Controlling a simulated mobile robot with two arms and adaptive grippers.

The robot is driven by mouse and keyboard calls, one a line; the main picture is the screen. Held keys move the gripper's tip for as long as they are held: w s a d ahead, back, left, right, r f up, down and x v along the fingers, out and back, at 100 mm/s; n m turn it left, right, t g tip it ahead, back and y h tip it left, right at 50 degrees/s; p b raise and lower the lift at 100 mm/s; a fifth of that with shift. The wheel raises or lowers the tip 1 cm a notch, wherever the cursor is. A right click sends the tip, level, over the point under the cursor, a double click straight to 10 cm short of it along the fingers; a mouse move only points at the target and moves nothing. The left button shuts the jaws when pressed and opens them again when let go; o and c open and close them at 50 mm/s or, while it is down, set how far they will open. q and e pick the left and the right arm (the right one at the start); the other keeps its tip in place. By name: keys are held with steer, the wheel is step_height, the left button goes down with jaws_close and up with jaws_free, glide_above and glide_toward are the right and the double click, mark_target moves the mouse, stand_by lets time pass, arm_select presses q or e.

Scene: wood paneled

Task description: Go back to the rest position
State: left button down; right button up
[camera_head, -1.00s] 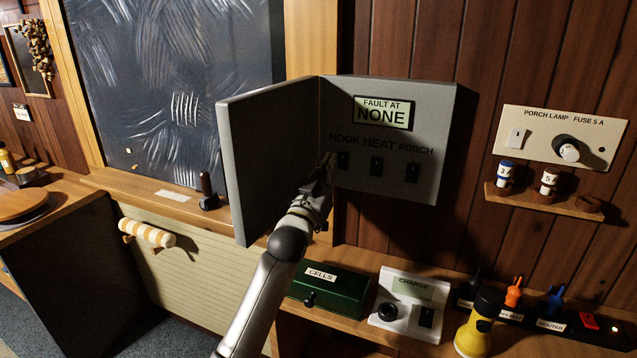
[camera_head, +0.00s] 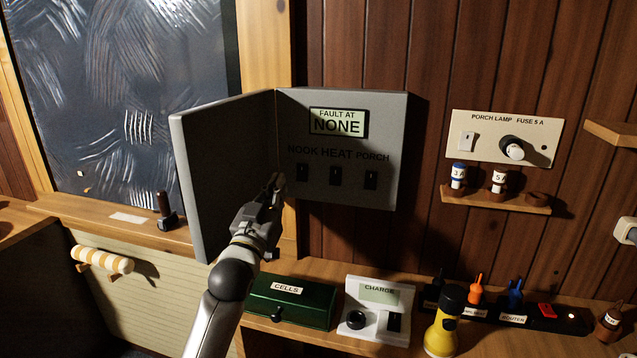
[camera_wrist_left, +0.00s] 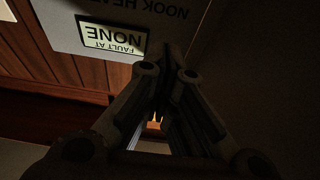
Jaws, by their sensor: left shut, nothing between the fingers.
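My left gripper (camera_head: 275,186) is shut and empty. It is in front of the open grey breaker box, close to the lower left of its panel (camera_head: 385,140), near the switch under NOOK; I cannot tell whether it touches. The box's door (camera_head: 215,165) stands open to the left of my arm. The box display (camera_head: 338,123) reads FAULT AT NONE. In the left wrist view the shut fingers (camera_wrist_left: 163,75) fill the middle, and the display (camera_wrist_left: 112,38) shows upside down at the upper left. My right gripper is not in view.
The shelf below holds a green CELLS box (camera_head: 290,300), a white CHARGE unit (camera_head: 378,310), a yellow flashlight (camera_head: 443,325) and a black strip with coloured plugs (camera_head: 515,312). A porch lamp fuse panel (camera_head: 480,125) and a small fuse shelf (camera_head: 500,200) are on the right wall.

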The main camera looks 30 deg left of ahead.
arm_select(q)
steer(key=s+d+f+m+g+h, duration=0.1)
steer(key=s+d+f+g, duration=0.25)
steer(key=f, duration=0.45)
steer(key=s+d+f+m+g+h, duration=0.1)
steer(key=s+d+f+g, duration=0.2)
steer(key=f, duration=0.5)
steer(key=s+d+f+m+g+h, duration=0.1)
steer(key=s+d+f+g, duration=0.15)
steer(key=d+f, duration=0.4)
steer(key=s+d+f+m+g+h, duration=0.1)
steer(key=s+d+f+g, duration=0.2)
steer(key=s+f, duration=0.35)
steer(key=s+d+f+g, duration=0.2)
steer(key=s+f+g, duration=0.15)
steer(key=s, duration=0.65)
steer(key=s+d+f+m+g+h, duration=0.1)
steer(key=s+d+f+g, duration=0.15)
steer(key=s+f, duration=0.5)
steer(key=s+f+g, duration=0.1)
steer(key=s+f, duration=0.2)
steer(key=f, duration=2.2)
steer(key=s+a+f+g, duration=0.1)
steer(key=s+a+f, duration=0.2)
steer(key=s+f, duration=1.1)
steer(key=shift+s+f, duration=0.4)
steer(key=shift+s, duration=0.75)
